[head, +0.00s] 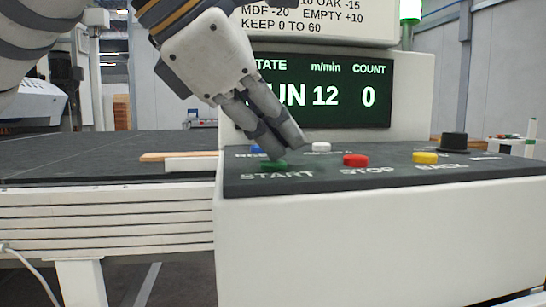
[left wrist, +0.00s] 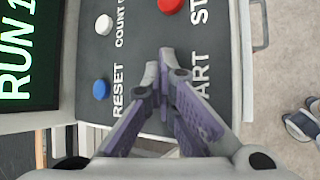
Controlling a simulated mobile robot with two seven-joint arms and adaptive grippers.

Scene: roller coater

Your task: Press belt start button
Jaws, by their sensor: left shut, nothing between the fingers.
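The green start button (head: 274,166) sits on the dark top of the control panel, just behind the START label (head: 277,175). My left gripper (head: 285,150) is shut and empty, its fingertips pointing down over or at the start button; I cannot tell whether they touch it. In the left wrist view, the shut fingertips (left wrist: 167,68) are between the RESET and START labels, and the green button is hidden behind the fingers. The display (head: 320,92) reads RUN, 12 m/min and count 0, its left part covered by my gripper in the head view. My right gripper is not in view.
The panel also carries a red stop button (head: 355,160), a yellow back button (head: 425,157), a white button (head: 321,147), a blue reset button (left wrist: 100,89) and a black knob (head: 453,142). A dark belt (head: 90,150) with a board (head: 165,156) lies left of the panel.

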